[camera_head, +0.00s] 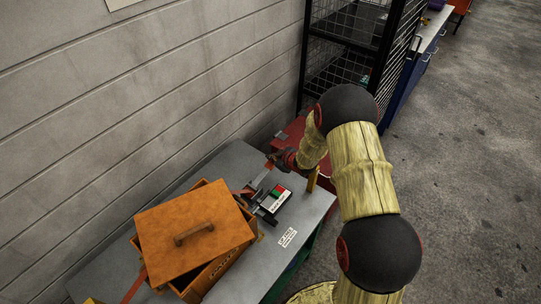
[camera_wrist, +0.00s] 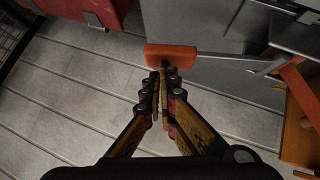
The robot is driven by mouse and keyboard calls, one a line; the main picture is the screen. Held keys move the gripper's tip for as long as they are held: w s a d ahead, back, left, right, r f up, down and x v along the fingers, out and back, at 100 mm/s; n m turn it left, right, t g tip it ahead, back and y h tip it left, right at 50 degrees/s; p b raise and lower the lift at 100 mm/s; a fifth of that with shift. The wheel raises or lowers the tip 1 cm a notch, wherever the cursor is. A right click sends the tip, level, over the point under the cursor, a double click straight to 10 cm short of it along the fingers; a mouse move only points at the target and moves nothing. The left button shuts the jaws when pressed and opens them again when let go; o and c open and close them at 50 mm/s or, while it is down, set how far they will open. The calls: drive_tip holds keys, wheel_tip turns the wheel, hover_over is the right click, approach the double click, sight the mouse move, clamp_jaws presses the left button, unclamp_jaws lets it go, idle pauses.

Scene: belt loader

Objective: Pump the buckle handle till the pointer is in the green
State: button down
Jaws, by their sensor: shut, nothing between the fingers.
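The buckle handle has an orange grip (camera_wrist: 170,57) on a steel lever, which runs right across the wrist view. In the head view the lever (camera_head: 261,178) rises from the buckle (camera_head: 243,192) on the orange strap. My gripper (camera_wrist: 163,76) is shut and empty, with its fingertips right at the grip's near side; I cannot tell if they touch. In the head view my gripper (camera_head: 282,160) is small and dark beside the handle's end. The gauge (camera_head: 271,200) has green and red areas; its pointer is too small to read.
A wooden crate (camera_head: 218,268) with a tilted orange-brown lid (camera_head: 180,222) stands on the grey table (camera_head: 310,207). The block wall (camera_head: 150,90) is close on the left. A red box (camera_head: 291,134) and a black wire cage (camera_head: 340,60) stand beyond the table.

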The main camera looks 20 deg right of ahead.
drive_tip(key=shift+w+d+f+b, duration=0.15)
drive_tip(key=shift+d+f+b, duration=0.05)
drive_tip(key=shift+f, duration=0.35)
drive_tip(key=shift+w+d+f+b, duration=0.1)
drive_tip(key=shift+d+f+b, duration=0.15)
drive_tip(key=shift+f, duration=0.25)
drive_tip(key=shift+w+d+f+b, duration=0.15)
drive_tip(key=shift+d+f+b, duration=0.05)
drive_tip(key=shift+f, duration=0.5)
drive_tip(key=shift+s+f, duration=0.1)
